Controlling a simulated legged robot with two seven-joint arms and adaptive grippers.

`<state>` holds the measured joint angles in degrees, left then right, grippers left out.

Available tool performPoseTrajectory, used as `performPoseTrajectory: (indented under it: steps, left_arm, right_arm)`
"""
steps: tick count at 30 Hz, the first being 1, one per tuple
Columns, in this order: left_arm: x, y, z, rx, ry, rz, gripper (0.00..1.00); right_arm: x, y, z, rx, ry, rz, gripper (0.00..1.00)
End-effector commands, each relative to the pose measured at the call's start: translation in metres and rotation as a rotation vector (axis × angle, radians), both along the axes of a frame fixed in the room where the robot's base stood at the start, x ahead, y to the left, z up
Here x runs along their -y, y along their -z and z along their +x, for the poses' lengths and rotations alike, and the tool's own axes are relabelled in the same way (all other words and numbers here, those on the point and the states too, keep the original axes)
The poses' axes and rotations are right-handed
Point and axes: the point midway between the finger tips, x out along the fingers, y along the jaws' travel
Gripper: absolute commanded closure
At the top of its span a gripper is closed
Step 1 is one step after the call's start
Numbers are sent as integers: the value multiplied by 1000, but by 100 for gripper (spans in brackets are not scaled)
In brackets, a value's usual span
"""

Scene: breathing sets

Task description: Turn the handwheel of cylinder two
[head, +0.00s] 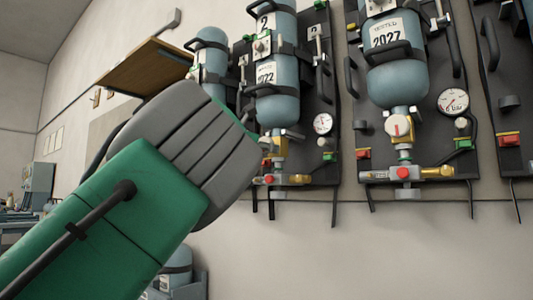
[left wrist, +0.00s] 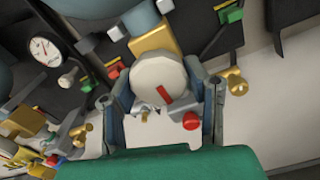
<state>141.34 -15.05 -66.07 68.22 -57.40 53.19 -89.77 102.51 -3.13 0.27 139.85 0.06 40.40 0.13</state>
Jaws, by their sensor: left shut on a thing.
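Cylinder two (head: 277,75) is a blue-grey bottle with a white label marked 2, strapped upright on a dark wall panel. My left gripper (head: 252,138) reaches up to its lower end, and its grey back hides the handwheel in the head view. In the left wrist view the handwheel (left wrist: 156,76) is a round, off-white knob with a red mark on its face. The fingers of my left gripper (left wrist: 165,103) sit on both sides of the handwheel, shut on it. My right gripper is in neither view.
Cylinder 2027 (head: 398,75) hangs on the panel to the right, with its own pale handwheel (head: 398,126) and gauge (head: 453,101). Another gauge (head: 323,123) is beside cylinder two. Hoses and brass valves hang below. A wooden shelf (head: 140,65) juts out at left.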

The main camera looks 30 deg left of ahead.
Motion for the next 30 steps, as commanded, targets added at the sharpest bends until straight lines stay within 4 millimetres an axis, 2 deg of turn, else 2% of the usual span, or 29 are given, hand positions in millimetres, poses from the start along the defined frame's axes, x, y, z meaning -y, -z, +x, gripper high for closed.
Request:
performPoseTrajectory:
  steps: [1,15,16,17,18,26,30]
  left_arm:
    - [-1,4,1,-6,-1,8,88]
    - [-1,3,1,-4,0,19,88]
    - [-1,3,1,-4,0,18,52]
    - [-1,3,1,-4,0,18,42]
    - [-1,3,1,-3,0,18,38]
    - [0,0,-1,0,0,19,38]
    - [-1,0,-9,1,-2,17,38]
  right_arm:
    - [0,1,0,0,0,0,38]
    - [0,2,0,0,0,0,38]
    - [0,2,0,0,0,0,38]
    - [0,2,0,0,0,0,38]
    - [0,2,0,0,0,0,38]
    - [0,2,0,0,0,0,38]
    - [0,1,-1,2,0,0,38]
